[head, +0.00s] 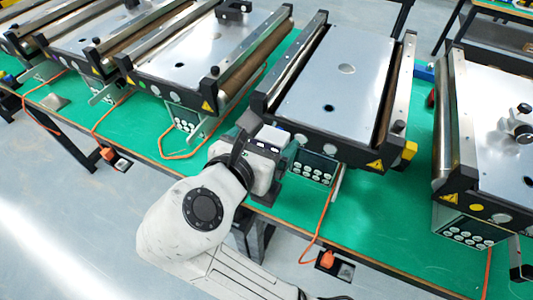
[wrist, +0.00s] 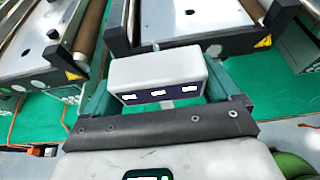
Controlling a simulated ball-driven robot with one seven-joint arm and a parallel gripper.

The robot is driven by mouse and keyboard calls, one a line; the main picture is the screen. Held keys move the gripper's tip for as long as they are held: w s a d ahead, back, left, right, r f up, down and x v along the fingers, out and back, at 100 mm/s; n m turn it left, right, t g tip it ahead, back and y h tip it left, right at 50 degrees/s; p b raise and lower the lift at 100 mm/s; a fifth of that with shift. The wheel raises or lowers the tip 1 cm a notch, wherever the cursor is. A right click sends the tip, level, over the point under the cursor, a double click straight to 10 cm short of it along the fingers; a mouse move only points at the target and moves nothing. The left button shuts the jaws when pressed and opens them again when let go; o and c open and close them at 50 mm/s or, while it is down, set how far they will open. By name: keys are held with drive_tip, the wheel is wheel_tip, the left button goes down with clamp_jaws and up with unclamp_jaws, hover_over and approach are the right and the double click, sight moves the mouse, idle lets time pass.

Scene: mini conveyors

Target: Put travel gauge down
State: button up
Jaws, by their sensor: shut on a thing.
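The travel gauge (wrist: 152,70) is a pale box with a dark front face bearing white marks. In the wrist view it sits between the two green-grey fingers of my gripper (wrist: 160,75), which is shut on it. A short pin shows at its far side. In the head view my gripper (head: 270,142) is in front of the middle conveyor, close to its front left corner, and the gauge (head: 270,134) is small and partly hidden by the gripper. I cannot tell whether the gauge touches anything beneath it.
Several mini conveyors stand in a row on the green table (head: 213,152), including the middle one (head: 335,80) and the right one (head: 492,130). Control boxes with buttons (head: 313,166) hang below their fronts. Bare green table shows between conveyors. Orange cables (head: 320,225) run over the front edge.

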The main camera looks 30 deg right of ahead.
drive_tip(key=w+d+f, duration=0.3)
drive_tip(key=w+f, duration=0.5)
drive_tip(key=f, duration=0.2)
drive_tip(key=shift+d+f, duration=0.15)
drive_tip(key=shift+f, duration=0.1)
drive_tip(key=shift+w, duration=0.1)
drive_tip(key=o, duration=1.8)
drive_tip(key=shift+f, duration=0.25)
drive_tip(key=v, duration=1.2)
drive_tip(key=shift+b, duration=0.4)
